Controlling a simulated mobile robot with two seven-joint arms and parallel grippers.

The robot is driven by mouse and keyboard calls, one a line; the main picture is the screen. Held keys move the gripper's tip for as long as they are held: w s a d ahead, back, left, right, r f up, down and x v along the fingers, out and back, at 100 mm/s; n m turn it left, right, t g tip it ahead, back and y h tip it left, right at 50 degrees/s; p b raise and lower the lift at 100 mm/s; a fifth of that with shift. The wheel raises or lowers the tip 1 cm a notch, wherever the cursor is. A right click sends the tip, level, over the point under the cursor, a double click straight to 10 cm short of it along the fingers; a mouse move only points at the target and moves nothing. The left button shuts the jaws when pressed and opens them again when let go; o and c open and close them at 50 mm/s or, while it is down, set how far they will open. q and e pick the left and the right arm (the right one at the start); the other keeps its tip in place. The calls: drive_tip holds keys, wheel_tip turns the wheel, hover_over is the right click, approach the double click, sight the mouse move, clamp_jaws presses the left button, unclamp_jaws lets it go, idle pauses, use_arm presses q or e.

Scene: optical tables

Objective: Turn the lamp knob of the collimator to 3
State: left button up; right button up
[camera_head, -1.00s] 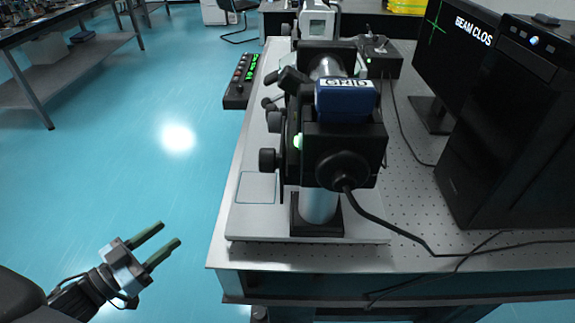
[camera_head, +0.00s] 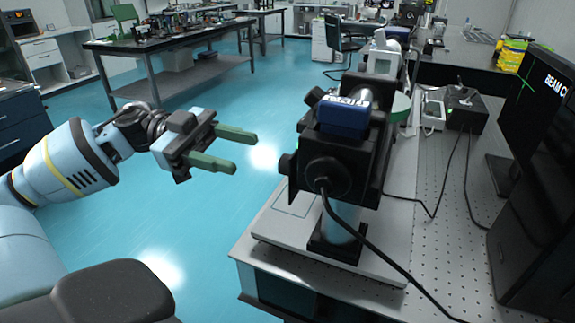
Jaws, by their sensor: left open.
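The black optical instrument (camera_head: 370,165), likely the collimator, stands on a pale base plate on the optical table. A blue labelled block (camera_head: 345,117) sits on its top, and a black cable leaves its near face. A dark round knob (camera_head: 288,164) sticks out from its left side. I cannot tell whether this is the lamp knob, and no number on it is readable. My left gripper (camera_head: 245,152) is open and empty, with its two green fingers pointing right towards the knob, a gap left of the instrument. My right gripper is not in view.
The optical table (camera_head: 428,200) also bears a black box (camera_head: 466,110) and a small white device (camera_head: 433,106). A monitor (camera_head: 536,90) and a dark computer case (camera_head: 545,200) stand at the right. Blue floor (camera_head: 215,225) is open left of the table.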

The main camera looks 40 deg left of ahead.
sight(281, 163)
use_arm(q)
drive_tip(key=b+x, duration=0.1)
drive_tip(key=x, duration=0.4)
drive_tip(key=shift+w+d, duration=0.15)
drive_tip(key=shift+d, duration=0.05)
drive_tip(key=shift+x, duration=1.05)
drive_tip(key=c, duration=1)
